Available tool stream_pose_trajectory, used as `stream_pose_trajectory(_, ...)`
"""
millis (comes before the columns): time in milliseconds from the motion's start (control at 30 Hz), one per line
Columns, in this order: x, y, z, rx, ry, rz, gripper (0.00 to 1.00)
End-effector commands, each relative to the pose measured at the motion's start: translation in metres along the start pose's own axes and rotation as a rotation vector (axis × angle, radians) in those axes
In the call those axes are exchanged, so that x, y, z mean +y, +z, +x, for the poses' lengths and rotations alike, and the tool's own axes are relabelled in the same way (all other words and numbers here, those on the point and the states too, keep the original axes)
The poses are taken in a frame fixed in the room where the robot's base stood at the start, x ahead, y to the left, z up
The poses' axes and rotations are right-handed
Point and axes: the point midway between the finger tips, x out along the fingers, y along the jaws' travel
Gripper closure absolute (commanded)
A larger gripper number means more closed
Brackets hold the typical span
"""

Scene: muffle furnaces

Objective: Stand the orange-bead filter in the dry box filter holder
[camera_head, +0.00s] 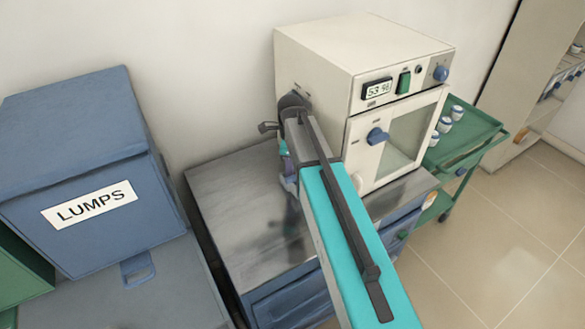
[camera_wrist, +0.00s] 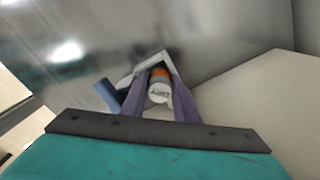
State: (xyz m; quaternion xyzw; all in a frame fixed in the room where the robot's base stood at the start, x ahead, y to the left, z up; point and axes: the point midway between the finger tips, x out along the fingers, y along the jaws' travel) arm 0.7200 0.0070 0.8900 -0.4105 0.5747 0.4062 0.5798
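The orange-bead filter (camera_wrist: 159,88) shows in the wrist view as a small cylinder with a white end, dark lettering and an orange band. It sits between the purple fingers of my gripper (camera_wrist: 161,92), which appear shut on its sides. Just beyond it are a pale angled bracket and a blue part (camera_wrist: 107,95); I cannot tell whether this is the filter holder or whether the filter touches it. In the head view the cream dry box (camera_head: 350,65) has a closed glass door and a lit display. My arm hides most of my gripper (camera_head: 288,178) there, beside the box's left wall.
The dry box stands on a steel-topped bench (camera_head: 235,205), clear to the left. A blue bin labelled LUMPS (camera_head: 80,160) stands further left. A green cart (camera_head: 470,130) with white-and-blue jars is at the right, and a cream cabinet (camera_head: 515,75) stands behind it.

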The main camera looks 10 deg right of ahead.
Motion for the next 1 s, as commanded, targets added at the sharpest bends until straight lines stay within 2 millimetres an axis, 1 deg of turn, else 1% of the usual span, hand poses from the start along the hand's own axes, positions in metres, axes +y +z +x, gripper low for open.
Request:
stream_pose_trajectory(33, 0.004, -0.001, 0.006, 0.003, 0.012, 0.0, 0.66)
stream_pose_trajectory(367, 0.005, -0.001, 0.009, 0.005, 0.017, -0.001, 0.66)
stream_pose_trajectory(567, 0.006, -0.001, 0.006, 0.005, 0.018, -0.001, 0.66)
stream_pose_trajectory(867, 0.003, -0.001, -0.016, 0.003, 0.012, -0.001, 0.66)
stream_pose_trajectory(1000, 0.002, -0.001, -0.032, 0.002, 0.009, 0.0, 0.66)
